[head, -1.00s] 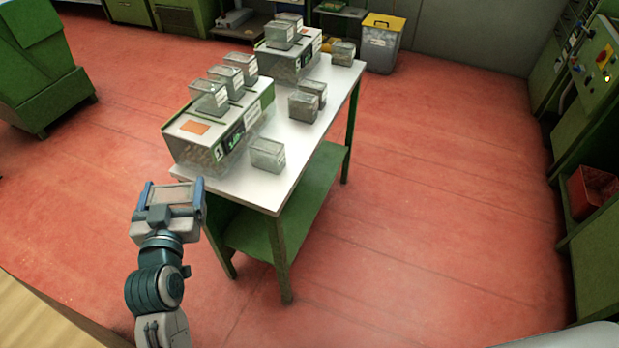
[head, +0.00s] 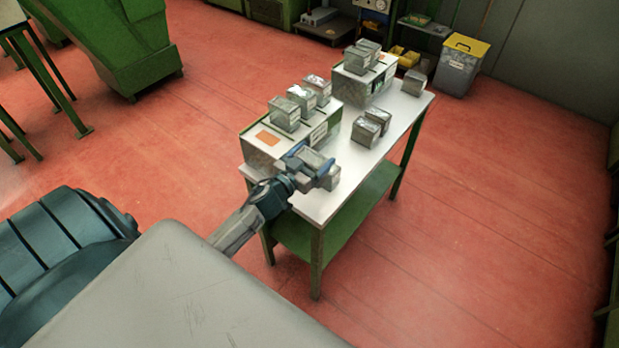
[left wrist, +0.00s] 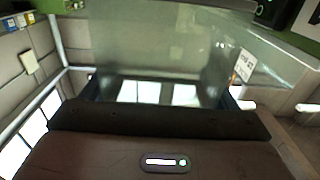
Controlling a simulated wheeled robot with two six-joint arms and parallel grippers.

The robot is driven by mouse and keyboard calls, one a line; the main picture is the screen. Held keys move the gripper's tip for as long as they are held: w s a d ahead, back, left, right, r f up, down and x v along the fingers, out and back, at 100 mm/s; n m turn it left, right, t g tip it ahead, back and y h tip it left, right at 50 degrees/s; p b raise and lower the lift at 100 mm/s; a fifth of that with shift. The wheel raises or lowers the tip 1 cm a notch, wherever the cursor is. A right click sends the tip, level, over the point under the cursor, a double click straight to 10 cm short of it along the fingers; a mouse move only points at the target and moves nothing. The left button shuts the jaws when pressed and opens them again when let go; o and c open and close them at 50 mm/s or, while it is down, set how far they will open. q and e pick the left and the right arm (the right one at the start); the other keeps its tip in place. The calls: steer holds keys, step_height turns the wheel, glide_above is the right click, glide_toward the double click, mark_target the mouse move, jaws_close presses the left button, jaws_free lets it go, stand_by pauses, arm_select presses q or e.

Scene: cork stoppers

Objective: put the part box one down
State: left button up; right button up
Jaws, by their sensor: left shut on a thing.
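My left gripper (head: 315,167) is shut on a small grey translucent part box (head: 310,157) over the near end of the white-topped table (head: 322,206). In the left wrist view the held box (left wrist: 155,45) fills the space between the fingers, with a white label on its right side. I cannot tell whether its underside touches anything. Another small box (head: 333,183) shows just behind and below the gripper, partly hidden. My right gripper is not in view.
A large labelled counting box (head: 262,151) stands left of the gripper with several small boxes on top. A second large box (head: 352,83) is farther back. Two small boxes (head: 366,130) stand at mid-table. The right near tabletop is clear.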

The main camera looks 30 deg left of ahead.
arm_select(q)
steer(key=shift+a+f, duration=0.15)
steer(key=shift+a, duration=0.1)
step_height(320, 180, down, 6)
steer(key=b, duration=0.6)
step_height(320, 180, down, 3)
steer(key=b, duration=0.3)
steer(key=shift+f, duration=0.1)
steer(key=shift+f+b, duration=0.35)
steer(key=shift+b, duration=0.15)
steer(key=shift+r, duration=0.1)
